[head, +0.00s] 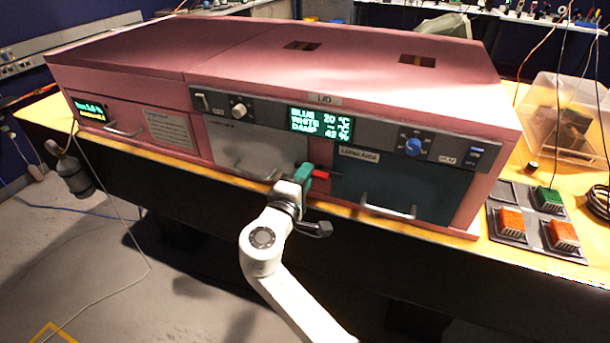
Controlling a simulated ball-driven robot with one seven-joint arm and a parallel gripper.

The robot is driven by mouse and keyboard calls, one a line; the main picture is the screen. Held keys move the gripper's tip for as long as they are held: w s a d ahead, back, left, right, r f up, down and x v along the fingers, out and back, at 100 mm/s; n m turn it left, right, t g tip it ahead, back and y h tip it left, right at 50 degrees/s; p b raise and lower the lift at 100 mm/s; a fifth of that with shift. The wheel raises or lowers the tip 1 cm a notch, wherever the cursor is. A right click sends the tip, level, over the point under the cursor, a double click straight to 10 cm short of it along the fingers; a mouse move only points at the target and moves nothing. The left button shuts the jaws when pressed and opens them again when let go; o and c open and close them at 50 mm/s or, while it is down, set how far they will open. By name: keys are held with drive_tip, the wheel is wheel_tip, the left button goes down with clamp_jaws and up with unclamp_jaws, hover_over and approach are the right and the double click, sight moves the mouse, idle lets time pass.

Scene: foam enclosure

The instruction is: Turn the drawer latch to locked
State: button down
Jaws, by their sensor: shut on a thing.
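The drawer latch (321,174) is a small red lever on the front of the pink foam enclosure, between the light grey drawer and the dark teal drawer. It shows to the right of my gripper and points roughly sideways to the right. My gripper (305,172) has teal fingers and is shut on the latch. The fingers hide its left part and pivot. The grey drawer (235,145) and the teal drawer (400,180) both look closed, each with a bar handle. My white arm reaches up from the bottom of the picture.
Above the drawers runs a grey control panel (265,112) with knobs and a green-lit display (320,123). A tray with orange and green blocks (510,222) lies on the yellow table at right, near a clear bin (570,120). A grey bottle-like object (75,172) hangs at left.

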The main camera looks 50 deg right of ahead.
drive_tip(key=shift+f, duration=0.1)
drive_tip(key=c, duration=1.2)
unclamp_jaws()
drive_tip(key=shift+o, duration=0.2)
drive_tip(key=shift+a, duration=0.15)
drive_tip(key=b+v, duration=0.2)
drive_tip(key=v, duration=0.8)
drive_tip(key=shift+a, duration=0.3)
drive_tip(key=shift+s, duration=0.1)
drive_tip(key=s+d+f+m+g+y, duration=0.35)
drive_tip(key=s+f+y, duration=0.35)
drive_tip(key=s+f, duration=0.55)
drive_tip(key=s+a+f+g+y, duration=0.1)
drive_tip(key=s+a+f+y, duration=0.3)
drive_tip(key=s+f+y, duration=0.1)
drive_tip(key=s+a+f+m+y, duration=0.1)
drive_tip(key=s+a+f+y, duration=0.2)
drive_tip(key=s, duration=0.4)
wheel_tip(320, 180, down, 2)
drive_tip(key=shift+s+a+f+g+y, duration=0.1)
drive_tip(key=shift+s+a+g+y, duration=0.2)
drive_tip(key=shift+y, duration=0.6)
